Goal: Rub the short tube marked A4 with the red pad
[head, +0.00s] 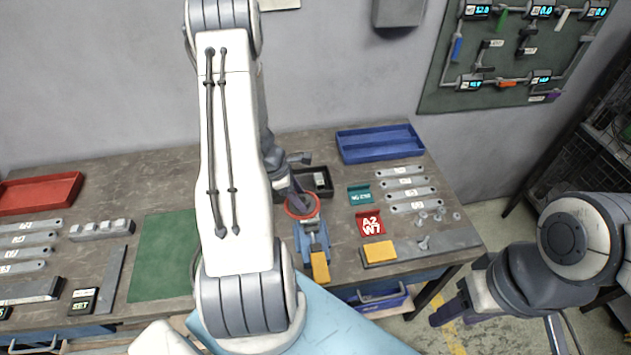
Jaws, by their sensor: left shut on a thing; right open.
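My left arm's white link fills the middle of the head view. My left gripper (296,198) shows only in part beyond it, pointing down over a blue vise (313,245). It is shut on a round red thing, which looks like the red pad (316,208); its rim shows around the fingertips, just above or on the vise's far end. Whether it touches anything below cannot be told. I cannot make out a short tube marked A4; it may be hidden under the pad or arm. My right gripper (447,308) is open and empty, off the bench's right front edge.
Right on the bench (345,190) are a blue tray (380,143), a red A2 W7 block (370,224), a teal block (360,195), flat brackets (408,194), bolts and a yellow-topped block (392,251). A dark open box (318,181) stands behind the vise. A green mat (163,255) lies left.

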